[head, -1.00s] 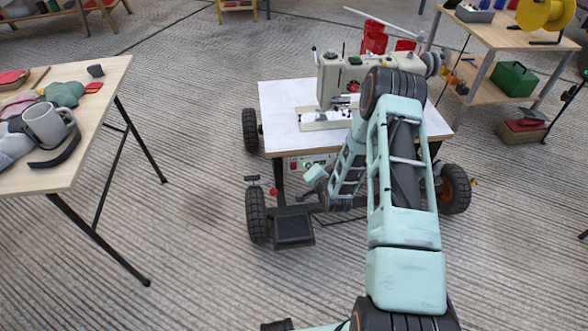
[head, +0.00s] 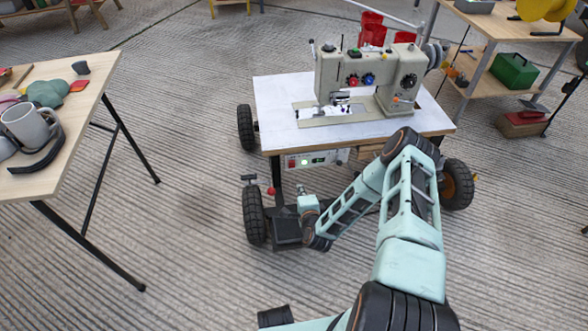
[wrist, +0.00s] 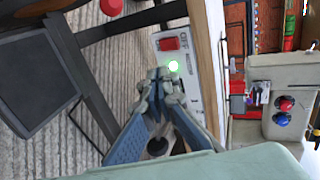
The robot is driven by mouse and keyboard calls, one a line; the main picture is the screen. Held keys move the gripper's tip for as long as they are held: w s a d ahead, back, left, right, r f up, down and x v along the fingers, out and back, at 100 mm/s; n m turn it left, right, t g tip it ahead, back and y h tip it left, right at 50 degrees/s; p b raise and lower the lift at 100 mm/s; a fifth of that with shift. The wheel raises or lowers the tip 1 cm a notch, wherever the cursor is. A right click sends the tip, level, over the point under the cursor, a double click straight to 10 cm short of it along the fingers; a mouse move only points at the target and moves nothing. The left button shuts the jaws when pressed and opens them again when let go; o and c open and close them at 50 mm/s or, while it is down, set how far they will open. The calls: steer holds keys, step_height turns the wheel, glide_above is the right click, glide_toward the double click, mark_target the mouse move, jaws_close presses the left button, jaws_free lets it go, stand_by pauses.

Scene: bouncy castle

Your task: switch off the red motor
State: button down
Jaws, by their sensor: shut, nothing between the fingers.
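A pale control box (head: 318,159) hangs under the front edge of the sewing table. In the wrist view its panel (wrist: 190,85) carries a red switch (wrist: 169,44) with small lettering beside it. A green light (wrist: 173,66) glows just below the switch in that view. The red switch also shows small at the box's left end in the head view (head: 291,163). My gripper (wrist: 164,78) is shut and empty. Its fingertips overlap the panel's image just below the green light; whether they touch it I cannot tell. In the head view my wrist is below the box.
The sewing machine (head: 338,80) stands on the wheeled white-topped table (head: 278,98). A black pedal (head: 286,232) and a red knob (head: 271,191) are low under the table's front. A wooden table (head: 88,85) with a grey mug (head: 30,125) stands left, with open floor between.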

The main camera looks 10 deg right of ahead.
steer(key=b, duration=0.4)
glide_toward(293, 164)
step_height(293, 164, down, 4)
steer(key=w, duration=0.2)
steer(key=shift+w+r, duration=0.2)
steer(key=shift+w, duration=0.35)
steer(key=shift+w+r, duration=0.15)
steer(key=shift+w, duration=0.4)
steer(key=shift+w+r+b, duration=0.15)
steer(key=shift+w+b, duration=0.15)
steer(key=shift+w, duration=0.45)
steer(key=shift+w+r+g+p, duration=0.35)
steer(key=shift+w+r+g, duration=0.1)
steer(key=shift+w+g, duration=0.1)
steer(key=shift+s+f, duration=0.1)
steer(key=shift+f, duration=0.15)
steer(key=shift+r, duration=0.1)
